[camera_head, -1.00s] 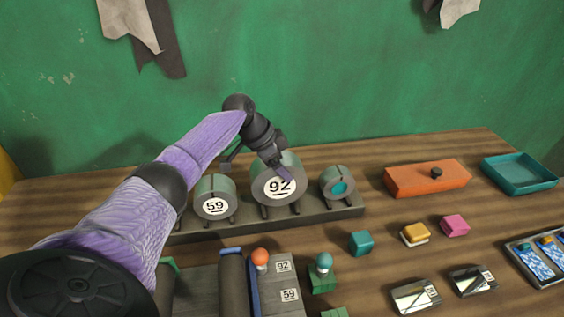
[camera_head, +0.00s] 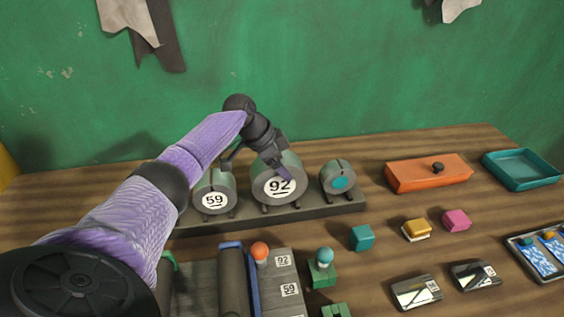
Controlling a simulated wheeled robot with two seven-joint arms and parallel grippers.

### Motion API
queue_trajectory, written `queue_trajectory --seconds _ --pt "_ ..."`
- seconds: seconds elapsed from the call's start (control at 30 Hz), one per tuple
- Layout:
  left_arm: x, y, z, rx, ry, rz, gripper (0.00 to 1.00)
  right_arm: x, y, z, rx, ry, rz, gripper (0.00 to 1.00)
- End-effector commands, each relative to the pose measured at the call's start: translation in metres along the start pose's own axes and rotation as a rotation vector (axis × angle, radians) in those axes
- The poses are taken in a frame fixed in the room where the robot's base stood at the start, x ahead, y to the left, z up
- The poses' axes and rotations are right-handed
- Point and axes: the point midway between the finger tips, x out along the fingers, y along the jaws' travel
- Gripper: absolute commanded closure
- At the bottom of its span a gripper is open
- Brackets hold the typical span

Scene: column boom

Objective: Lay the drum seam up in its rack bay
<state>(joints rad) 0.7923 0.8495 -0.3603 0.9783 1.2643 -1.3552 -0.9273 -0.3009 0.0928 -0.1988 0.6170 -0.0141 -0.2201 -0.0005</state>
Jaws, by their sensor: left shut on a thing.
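The big grey-green drum (camera_head: 264,190) with a white 92 label on its end sits in the middle bay of the dark rack (camera_head: 300,213). My left gripper (camera_head: 277,168) reaches over it from above and behind and is shut on this drum near its top. A smaller drum (camera_head: 222,181) labelled 59 lies in the bay to the left, partly behind my arm. A small drum (camera_head: 338,168) with a teal end disc lies in the right bay, a dark seam line at its top. The 92 drum's seam cannot be made out. My right gripper is out of view.
In front stands a grey fixture (camera_head: 286,265) with 92 and 59 tags, beside an orange knob (camera_head: 260,250) and a teal knob (camera_head: 324,256). A green wall rises behind.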

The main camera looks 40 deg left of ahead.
Motion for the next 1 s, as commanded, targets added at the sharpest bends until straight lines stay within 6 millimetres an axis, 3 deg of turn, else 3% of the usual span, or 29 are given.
queue_trajectory --seconds 0.07,0.1,0.13,0.4,0.73,0.83,1.0 --pt "-0.001 0.000 -0.001 0.000 0.002 -0.001 1.00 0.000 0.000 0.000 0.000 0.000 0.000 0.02" --pt "-0.001 0.000 -0.001 0.000 0.002 -0.001 0.06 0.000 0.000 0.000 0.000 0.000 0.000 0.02" --pt "-0.001 0.000 -0.001 0.000 0.002 -0.001 0.00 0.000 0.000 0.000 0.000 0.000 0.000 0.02" --pt "-0.004 0.000 0.000 0.000 0.000 -0.001 0.00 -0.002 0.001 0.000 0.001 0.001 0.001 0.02" --pt "-0.082 0.000 -0.001 0.001 0.001 -0.003 0.00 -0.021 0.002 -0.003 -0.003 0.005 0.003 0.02" --pt "-0.095 0.000 -0.001 0.000 0.000 -0.002 0.00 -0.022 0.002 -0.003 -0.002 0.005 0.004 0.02" --pt "-0.100 0.000 0.000 0.001 0.001 0.000 0.00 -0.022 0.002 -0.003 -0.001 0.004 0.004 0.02"
